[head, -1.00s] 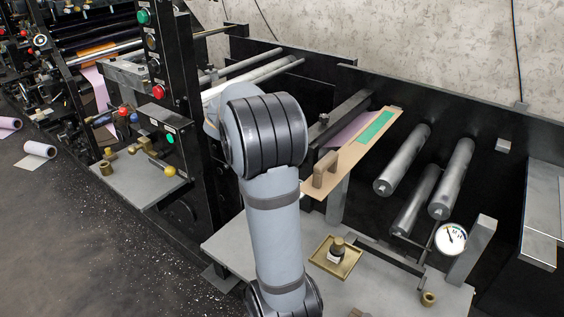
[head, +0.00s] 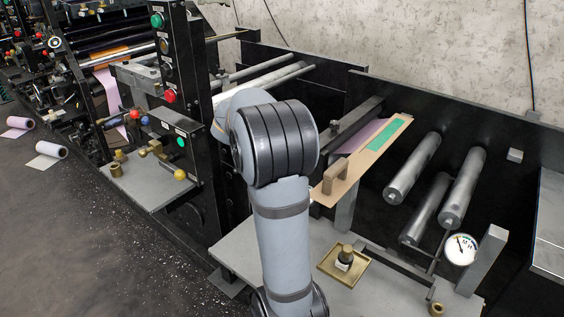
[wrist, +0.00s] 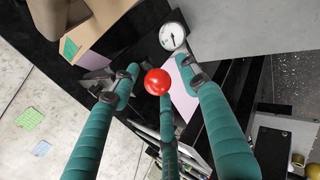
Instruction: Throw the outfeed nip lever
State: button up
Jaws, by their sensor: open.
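A red ball knob (wrist: 157,82) shows in the middle of the wrist view; it looks like a lever's end, but its shaft cannot be made out. My gripper (wrist: 160,92) has teal padded fingers, spread apart to the left, right and below the knob. It is open, with the knob seen between the fingertips; I cannot tell whether any finger touches it. In the head view my grey arm stands in front of the machine and hides my gripper and this knob.
A round dial gauge (wrist: 172,36) is just beyond the knob. In the head view are steel rollers (head: 412,168), a tan board with a green strip (head: 362,160), a brass tray (head: 332,272) and a control post with a red button (head: 170,96). Open floor lies left.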

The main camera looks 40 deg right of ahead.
jog(key=v, duration=1.1)
jog(key=x, duration=1.2)
jog(key=shift+r, duration=0.15)
